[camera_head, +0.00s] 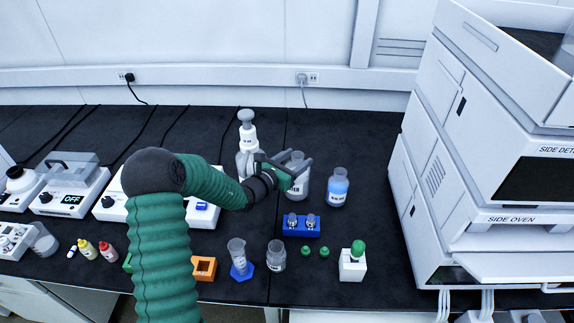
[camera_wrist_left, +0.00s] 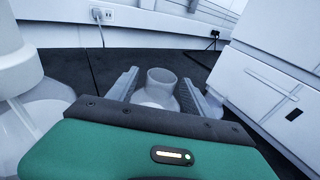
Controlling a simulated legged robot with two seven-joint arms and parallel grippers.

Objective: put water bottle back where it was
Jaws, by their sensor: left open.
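A clear bottle (camera_head: 298,186) with a white label stands upright on the dark bench, partly hidden behind my left gripper; its label is partly covered, but the visible letters fit the water bottle. My left gripper (camera_head: 297,166) is open at this bottle's upper part. In the left wrist view the bottle's neck (camera_wrist_left: 161,78) stands between the two open fingers (camera_wrist_left: 161,88), with no clear contact. My right gripper is not in view.
A bottle of blue liquid (camera_head: 338,190) stands just right, and a tall stoppered bottle (camera_head: 246,140) just left. A blue vial rack (camera_head: 301,229) and a beaker (camera_head: 276,257) are in front. The stacked oven unit (camera_head: 425,180) bounds the right side.

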